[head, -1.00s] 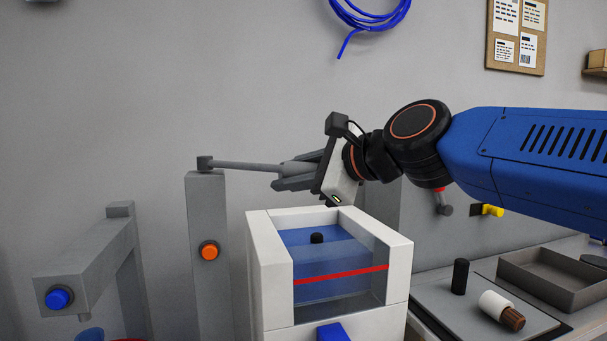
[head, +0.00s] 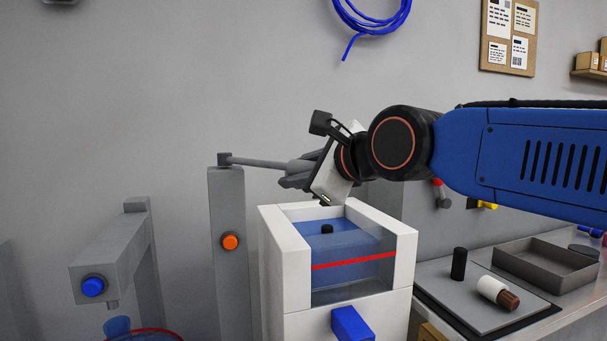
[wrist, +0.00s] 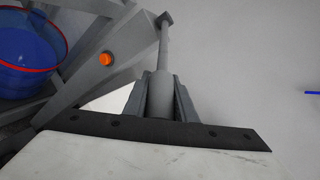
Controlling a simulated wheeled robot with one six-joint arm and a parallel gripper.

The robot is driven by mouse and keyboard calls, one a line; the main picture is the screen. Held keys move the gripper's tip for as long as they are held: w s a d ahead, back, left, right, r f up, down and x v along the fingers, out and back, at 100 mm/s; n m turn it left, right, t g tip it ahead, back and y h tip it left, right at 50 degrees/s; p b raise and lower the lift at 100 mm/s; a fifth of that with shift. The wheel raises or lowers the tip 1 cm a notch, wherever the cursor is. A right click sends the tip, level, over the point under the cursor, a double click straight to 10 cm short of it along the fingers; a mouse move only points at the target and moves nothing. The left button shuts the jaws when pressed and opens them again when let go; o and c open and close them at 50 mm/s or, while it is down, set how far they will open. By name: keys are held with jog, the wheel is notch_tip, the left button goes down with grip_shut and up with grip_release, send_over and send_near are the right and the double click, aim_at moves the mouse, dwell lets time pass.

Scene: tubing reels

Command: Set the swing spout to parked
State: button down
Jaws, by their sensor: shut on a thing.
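The swing spout (head: 259,163) is a thin grey rod with a thicker end, pivoted on top of a grey post (head: 228,215) with an orange button (head: 230,241). It points right from the post, roughly level, above the back of a white tank (head: 287,262). My gripper (head: 297,174) is shut on the thick end of the spout. In the wrist view, the spout (wrist: 163,50) runs up from between the two fingers (wrist: 160,100) to its pivot. The far finger is partly hidden in the head view.
The tank holds blue liquid behind a clear front with a red line (head: 350,261). A grey dispenser with a blue button (head: 93,286) stands left, over a blue red-rimmed tub (wrist: 27,67). A bench at right holds a grey tray (head: 520,262), a black cylinder (head: 459,264) and a white bottle (head: 491,289).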

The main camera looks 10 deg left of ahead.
jog(key=shift+f, duration=0.15)
dwell(0.3)
jog(key=c, duration=1.5)
grip_release()
jog(key=shift+s+a, duration=0.1)
jog(key=shift+s, duration=0.05)
jog(key=shift+o, duration=0.2)
jog(key=v, duration=1.7)
jog(key=shift+s, duration=0.2)
